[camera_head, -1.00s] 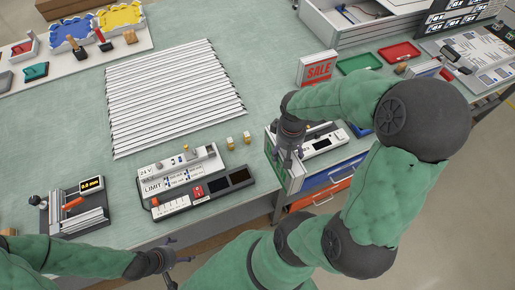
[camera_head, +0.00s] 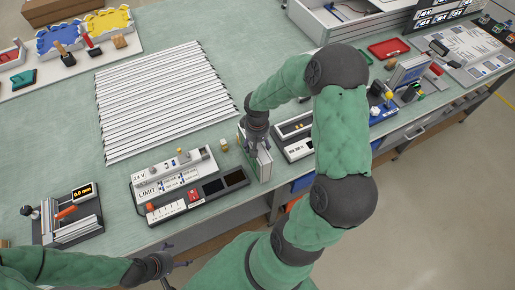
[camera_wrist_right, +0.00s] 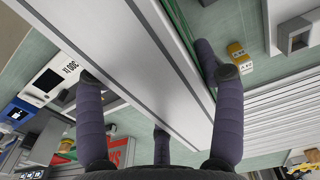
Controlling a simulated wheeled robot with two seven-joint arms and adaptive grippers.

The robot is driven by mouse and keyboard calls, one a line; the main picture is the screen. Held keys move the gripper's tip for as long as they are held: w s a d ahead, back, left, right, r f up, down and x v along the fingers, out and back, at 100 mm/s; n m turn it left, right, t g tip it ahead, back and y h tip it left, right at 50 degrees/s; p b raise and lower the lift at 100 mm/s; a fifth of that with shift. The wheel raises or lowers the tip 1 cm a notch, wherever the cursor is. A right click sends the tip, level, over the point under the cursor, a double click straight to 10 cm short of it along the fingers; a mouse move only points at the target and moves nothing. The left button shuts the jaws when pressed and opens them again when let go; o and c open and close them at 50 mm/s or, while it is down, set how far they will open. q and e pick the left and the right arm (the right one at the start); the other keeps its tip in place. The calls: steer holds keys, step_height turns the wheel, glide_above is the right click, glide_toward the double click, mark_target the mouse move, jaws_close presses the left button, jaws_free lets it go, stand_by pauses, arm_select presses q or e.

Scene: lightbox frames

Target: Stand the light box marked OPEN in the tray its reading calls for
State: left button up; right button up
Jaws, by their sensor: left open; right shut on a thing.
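My right gripper (camera_head: 257,132) is shut on a slim light box (camera_head: 261,166) with pale metal edges, held upright at the bench's front edge, right of the LIMIT unit. In the right wrist view the box (camera_wrist_right: 130,60) spans the picture between the fingers; its face lettering is not readable. My left gripper (camera_head: 175,264) is open and empty in front of the bench. A red tray (camera_head: 389,48) lies at the back right. A green tray seen earlier is mostly hidden behind my right arm.
The LIMIT unit (camera_head: 165,185) with dark windows and a red switch stands just left of the held box. A device with a display (camera_head: 297,147) stands to its right. A gauge (camera_head: 70,215) is at front left. White slats (camera_head: 165,95) cover the middle.

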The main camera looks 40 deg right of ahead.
steer(key=shift+f, duration=1.3)
steer(key=shift+f, duration=0.2)
steer(key=o, duration=1.7)
steer(key=shift+r, duration=0.1)
